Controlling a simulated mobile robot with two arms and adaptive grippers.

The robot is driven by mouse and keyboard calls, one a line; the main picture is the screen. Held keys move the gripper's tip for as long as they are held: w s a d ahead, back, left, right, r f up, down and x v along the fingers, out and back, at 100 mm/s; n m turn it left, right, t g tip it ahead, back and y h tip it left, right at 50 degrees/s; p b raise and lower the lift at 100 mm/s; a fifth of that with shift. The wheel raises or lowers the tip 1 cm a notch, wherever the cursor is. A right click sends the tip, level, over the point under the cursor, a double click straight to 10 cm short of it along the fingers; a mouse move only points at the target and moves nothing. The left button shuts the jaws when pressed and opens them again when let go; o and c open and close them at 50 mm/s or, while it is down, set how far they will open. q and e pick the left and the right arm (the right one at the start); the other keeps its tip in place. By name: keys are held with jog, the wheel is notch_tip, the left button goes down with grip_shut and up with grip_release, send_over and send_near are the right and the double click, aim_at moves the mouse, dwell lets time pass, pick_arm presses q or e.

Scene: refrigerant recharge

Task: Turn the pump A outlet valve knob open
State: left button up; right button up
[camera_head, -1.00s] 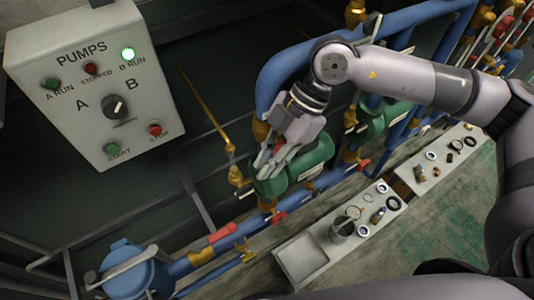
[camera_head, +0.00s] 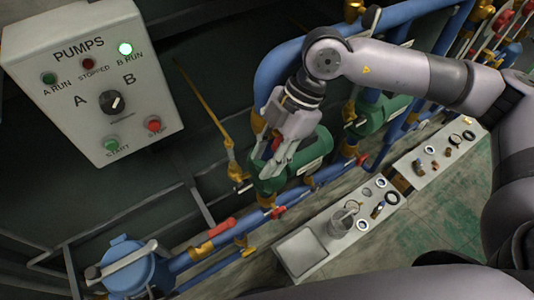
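My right gripper (camera_head: 268,157) comes down from the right arm over the near green pump (camera_head: 312,152). Its fingers are apart, one on each side of a small red knob (camera_head: 275,143), which is mostly hidden by them. This knob sits by the pump's upper pipe and looks like the outlet valve knob. I cannot tell whether the fingers press on it. My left gripper is not in view.
A pump control box (camera_head: 93,75) with a lit green B RUN lamp (camera_head: 125,49) hangs at upper left. Red-handled valves (camera_head: 222,228) line the lower blue pipe. A second green pump (camera_head: 385,112) stands behind. Trays (camera_head: 301,252) with small parts lie at lower right.

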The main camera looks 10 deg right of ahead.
jog(key=v, duration=1.2)
dwell(0.6)
